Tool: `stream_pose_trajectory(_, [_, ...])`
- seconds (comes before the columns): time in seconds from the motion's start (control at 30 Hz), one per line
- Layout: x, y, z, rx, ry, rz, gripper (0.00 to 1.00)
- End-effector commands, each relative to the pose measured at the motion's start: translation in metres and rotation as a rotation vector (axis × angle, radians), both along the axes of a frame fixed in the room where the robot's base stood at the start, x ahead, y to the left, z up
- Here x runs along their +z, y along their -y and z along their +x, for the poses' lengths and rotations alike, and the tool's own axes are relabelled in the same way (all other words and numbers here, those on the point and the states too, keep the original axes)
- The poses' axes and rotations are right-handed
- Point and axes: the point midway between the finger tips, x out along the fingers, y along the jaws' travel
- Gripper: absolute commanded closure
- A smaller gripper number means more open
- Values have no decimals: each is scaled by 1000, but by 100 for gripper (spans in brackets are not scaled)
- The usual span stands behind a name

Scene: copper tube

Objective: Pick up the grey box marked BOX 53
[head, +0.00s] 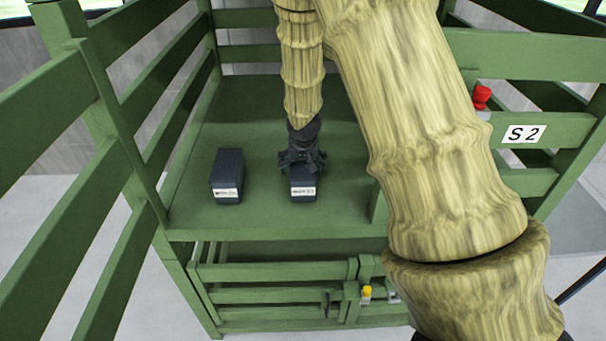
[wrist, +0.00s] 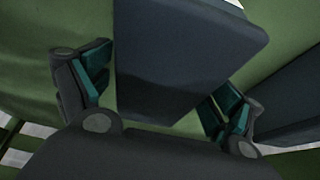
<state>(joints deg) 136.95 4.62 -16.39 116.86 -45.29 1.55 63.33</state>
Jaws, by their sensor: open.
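Two dark grey boxes with white labels stand on the green shelf (head: 250,220). The right box (head: 303,193) is under my gripper (head: 302,163), and its label is too small to read surely; it may be BOX 53. The left box (head: 228,175) stands apart from it, its label also unclear. In the wrist view the near box (wrist: 185,55) lies between my two open fingers (wrist: 155,95), slightly turned relative to them. A gap shows beside the left finger; the right finger is close to the box edge. I cannot tell whether it touches.
Green slatted rails (head: 150,110) wall the shelf on the left and back. A post and a panel marked S 2 (head: 524,133) stand at the right, with a red knob (head: 481,97). A yellow knob (head: 367,291) sits on the lower front. Another dark box (wrist: 300,95) shows at the wrist view's right.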

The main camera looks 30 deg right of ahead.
Motion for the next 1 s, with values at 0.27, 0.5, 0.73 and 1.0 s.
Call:
stream_pose_trajectory(0.27, [-3, 0, 0, 0, 0, 0, 8])
stream_pose_trajectory(0.5, [-3, 0, 0, 0, 0, 0, 8])
stream_pose_trajectory(0.73, [-3, 0, 0, 0, 0, 0, 41])
stream_pose_trajectory(1.0, [-3, 0, 1, 0, 1, -1, 72])
